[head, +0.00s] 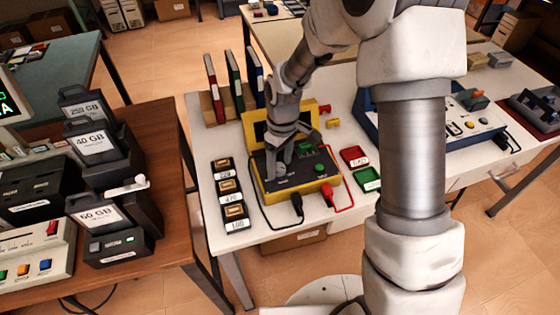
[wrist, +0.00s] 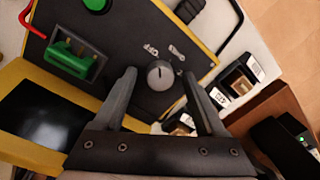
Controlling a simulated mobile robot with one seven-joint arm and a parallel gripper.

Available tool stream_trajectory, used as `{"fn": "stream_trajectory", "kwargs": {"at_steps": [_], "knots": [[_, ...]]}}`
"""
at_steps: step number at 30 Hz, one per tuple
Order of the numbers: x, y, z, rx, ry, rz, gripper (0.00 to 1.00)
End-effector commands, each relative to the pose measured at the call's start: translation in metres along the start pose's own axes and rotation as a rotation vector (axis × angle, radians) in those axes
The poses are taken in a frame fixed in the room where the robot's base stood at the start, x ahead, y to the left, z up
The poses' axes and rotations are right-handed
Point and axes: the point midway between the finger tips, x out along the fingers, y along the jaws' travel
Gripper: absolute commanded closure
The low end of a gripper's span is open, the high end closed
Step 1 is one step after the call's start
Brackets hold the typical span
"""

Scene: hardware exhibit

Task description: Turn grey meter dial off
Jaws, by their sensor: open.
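My gripper (wrist: 158,92) is open, with one finger on each side of the dial and a visible gap to each. In the head view my gripper (head: 277,172) is over the left part of the meter face and hides the dial there. Whether the fingertips touch the panel I cannot tell.
A green switch (wrist: 72,58) and a green button (wrist: 97,4) are on the same meter face. Black and red leads (head: 326,193) plug into its front. Labelled component blocks (head: 229,186) stand at its left, and red and green trays (head: 354,157) at its right.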

Motion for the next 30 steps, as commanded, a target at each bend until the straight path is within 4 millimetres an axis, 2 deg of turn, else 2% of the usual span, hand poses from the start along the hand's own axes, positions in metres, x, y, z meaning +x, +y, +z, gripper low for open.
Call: {"fn": "stream_trajectory", "kwargs": {"at_steps": [4,8,21,24,30], "knots": [[-0.006,0.0,-0.001,0.001,0.002,0.001,0.27],[-0.026,0.001,-0.001,0.001,0.004,0.004,0.27],[-0.131,0.001,-0.001,0.0,0.003,0.003,0.27],[-0.15,0.001,-0.001,0.001,0.004,0.003,0.27],[-0.171,0.0,0.0,0.001,0.002,0.001,0.27]]}}
